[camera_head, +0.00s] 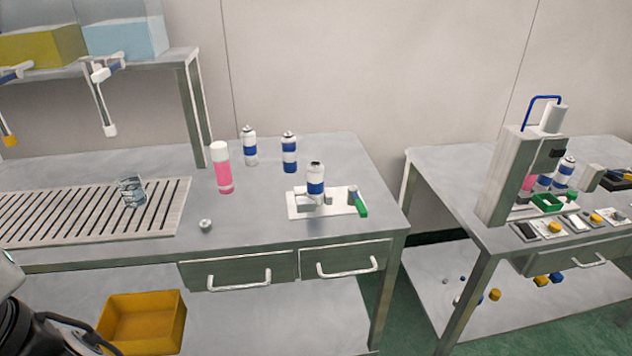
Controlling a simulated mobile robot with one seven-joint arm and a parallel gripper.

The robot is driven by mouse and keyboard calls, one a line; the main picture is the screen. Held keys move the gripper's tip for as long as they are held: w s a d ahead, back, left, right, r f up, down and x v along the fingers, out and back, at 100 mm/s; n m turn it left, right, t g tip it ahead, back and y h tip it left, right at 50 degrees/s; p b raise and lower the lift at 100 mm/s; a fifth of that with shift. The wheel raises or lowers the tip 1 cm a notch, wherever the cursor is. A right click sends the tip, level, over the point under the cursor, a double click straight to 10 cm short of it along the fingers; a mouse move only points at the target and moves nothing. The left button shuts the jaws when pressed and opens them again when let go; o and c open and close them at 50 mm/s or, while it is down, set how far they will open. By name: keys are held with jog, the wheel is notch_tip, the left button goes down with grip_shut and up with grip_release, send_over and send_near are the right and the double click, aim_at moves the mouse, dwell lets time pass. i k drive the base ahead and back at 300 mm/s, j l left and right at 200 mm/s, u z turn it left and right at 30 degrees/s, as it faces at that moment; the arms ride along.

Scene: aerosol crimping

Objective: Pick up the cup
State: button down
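A clear, glass-like cup (132,191) stands slightly tilted on a slatted grey rack (165,228) at the left of the near table. A small whitish round piece (205,226) lies on the bare tabletop to the right of the rack; it is too small to tell what it is. Part of my arm shows at the lower left edge, well apart from the cup. My gripper is not in view.
A pink can (222,170) and two blue-and-white cans (249,146) (289,153) stand behind. Another can (315,184) stands in a white fixture (299,209). A shelf (160,62) overhangs the back left. A crimping machine (513,175) stands right.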

aim_at(130, 186)
jog(key=j+u, duration=0.15)
jog(key=u, duration=0.3)
jog(key=j+u, duration=0.1)
jog(key=u, duration=0.35)
jog(key=i+j+u, duration=0.1)
jog(key=u, duration=0.35)
jog(key=i+j, duration=0.7)
jog(key=i+l, duration=0.1)
jog(key=i, duration=0.25)
